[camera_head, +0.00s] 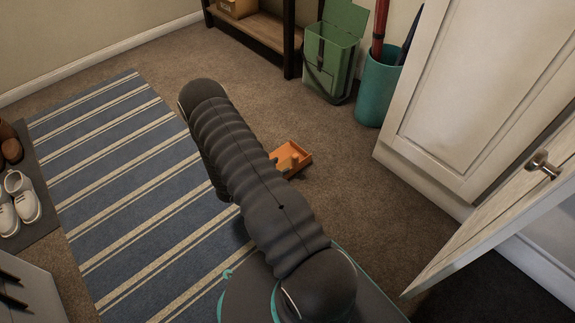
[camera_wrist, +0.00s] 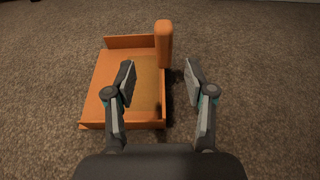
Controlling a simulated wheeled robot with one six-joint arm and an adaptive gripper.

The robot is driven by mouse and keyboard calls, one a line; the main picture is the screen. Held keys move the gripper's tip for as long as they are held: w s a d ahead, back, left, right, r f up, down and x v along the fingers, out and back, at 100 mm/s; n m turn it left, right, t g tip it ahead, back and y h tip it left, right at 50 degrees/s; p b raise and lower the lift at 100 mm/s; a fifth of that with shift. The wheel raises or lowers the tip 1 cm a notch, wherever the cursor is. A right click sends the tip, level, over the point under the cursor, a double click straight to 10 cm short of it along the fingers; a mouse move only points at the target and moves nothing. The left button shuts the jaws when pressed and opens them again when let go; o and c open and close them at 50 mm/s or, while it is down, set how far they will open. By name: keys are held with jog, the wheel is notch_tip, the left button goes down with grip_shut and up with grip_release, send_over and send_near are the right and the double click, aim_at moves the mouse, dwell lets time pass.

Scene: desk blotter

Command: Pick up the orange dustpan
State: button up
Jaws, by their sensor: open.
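The orange dustpan (camera_head: 292,158) lies on the brown carpet in the head view, just right of my arm, which hides part of it. In the wrist view the dustpan (camera_wrist: 98,90) is left of centre, with low side walls and a thick upright-looking handle (camera_wrist: 163,46) at its far right. My gripper (camera_wrist: 160,80) is open in the wrist view. Its left finger shows in front of the pan and its right finger in front of bare carpet. The handle shows beyond the gap between the fingers. I see no contact. My gripper is hidden behind my arm in the head view.
A blue striped rug (camera_head: 120,150) lies left of the dustpan. A green bin (camera_head: 332,60) and a teal umbrella stand (camera_head: 377,90) stand behind it. A white cabinet (camera_head: 470,100) with an open door (camera_head: 520,200) is at the right. Carpet around the dustpan is clear.

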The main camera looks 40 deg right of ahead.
aim_at(293, 162)
jog(key=shift+s+b+x, duration=0.15)
jog(key=shift+b+x, duration=0.05)
jog(key=shift+x, duration=1.6)
jog(key=shift+s+b+x, duration=0.15)
jog(key=shift+b+x, duration=0.05)
jog(key=shift+x, duration=1.65)
grip_shut()
